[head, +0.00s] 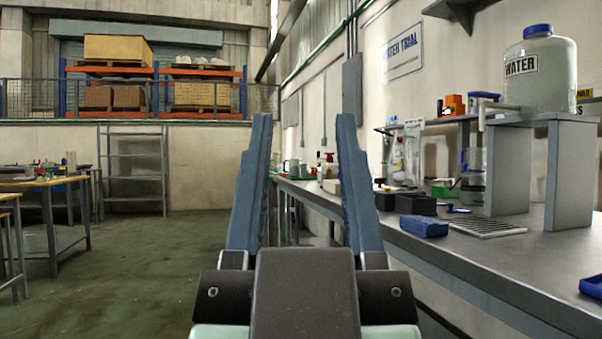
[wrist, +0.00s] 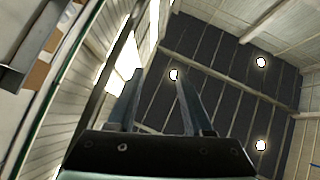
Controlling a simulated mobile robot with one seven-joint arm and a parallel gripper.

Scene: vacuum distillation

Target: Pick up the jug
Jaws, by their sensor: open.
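My gripper (head: 304,122) is raised in the middle of the head view, its two blue-grey fingers apart with nothing between them. The wrist view also shows the gripper (wrist: 160,82) open and empty, pointing toward the ceiling. A clear jug with a blue handle (head: 473,181) stands on the right-hand bench, partly hidden by the grey stand. A large whitish container with a blue cap and a WATER label (head: 541,72) stands on top of that stand. I cannot tell for certain which of these vessels is the jug. Both are apart from my gripper, to its right.
The grey bench (head: 440,250) runs along the right wall. The grey stand (head: 568,170), a blue block (head: 423,226), a wire rack (head: 484,228) and dark boxes (head: 415,204) are on it. A wooden-topped table (head: 45,182) is at left. The floor (head: 130,270) between is clear.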

